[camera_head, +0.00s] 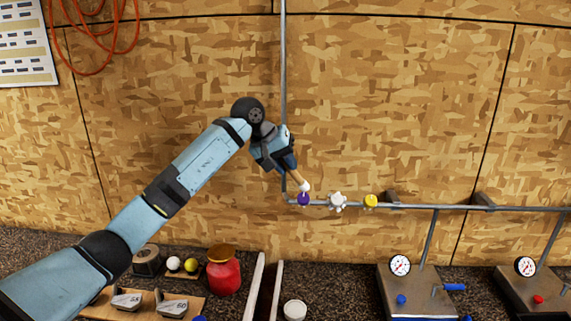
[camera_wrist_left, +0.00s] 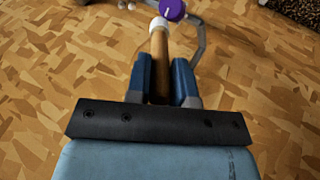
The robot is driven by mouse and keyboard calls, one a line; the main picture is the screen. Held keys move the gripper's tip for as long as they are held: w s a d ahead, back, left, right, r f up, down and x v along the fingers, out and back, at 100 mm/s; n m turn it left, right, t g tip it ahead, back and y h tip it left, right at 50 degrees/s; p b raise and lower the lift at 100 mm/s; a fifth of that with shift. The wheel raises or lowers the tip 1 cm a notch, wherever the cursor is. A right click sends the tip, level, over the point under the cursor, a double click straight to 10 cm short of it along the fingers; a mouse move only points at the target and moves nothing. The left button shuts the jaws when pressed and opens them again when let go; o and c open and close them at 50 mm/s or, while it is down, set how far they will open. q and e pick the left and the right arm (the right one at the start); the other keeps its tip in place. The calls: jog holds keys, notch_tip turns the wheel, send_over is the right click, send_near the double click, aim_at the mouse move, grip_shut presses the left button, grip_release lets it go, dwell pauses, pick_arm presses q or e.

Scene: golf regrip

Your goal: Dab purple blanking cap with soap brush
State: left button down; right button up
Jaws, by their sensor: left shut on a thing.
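The purple blanking cap (camera_head: 303,198) is on the grey pipe near its lower bend, left of the other caps. It also shows at the top of the left wrist view (camera_wrist_left: 173,9). My left gripper (camera_head: 290,166) is shut on the wooden handle of the soap brush (camera_wrist_left: 159,62). The brush's white tip (camera_head: 305,187) points down at the purple cap and appears at or very near its upper edge. I cannot tell whether they touch. My right gripper is not in view.
A white valve-shaped cap (camera_head: 338,201) and a yellow cap (camera_head: 371,201) sit on the pipe to the right. Two gauge stands (camera_head: 400,266) are below right. A red jar (camera_head: 223,270) and club heads (camera_head: 172,304) are on the counter. Wall space above the pipe is clear.

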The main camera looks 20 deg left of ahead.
pick_arm(q)
jog(key=shift+f, duration=0.1)
jog(key=shift+r+p, duration=1.4)
jog(key=shift+r, duration=2.15)
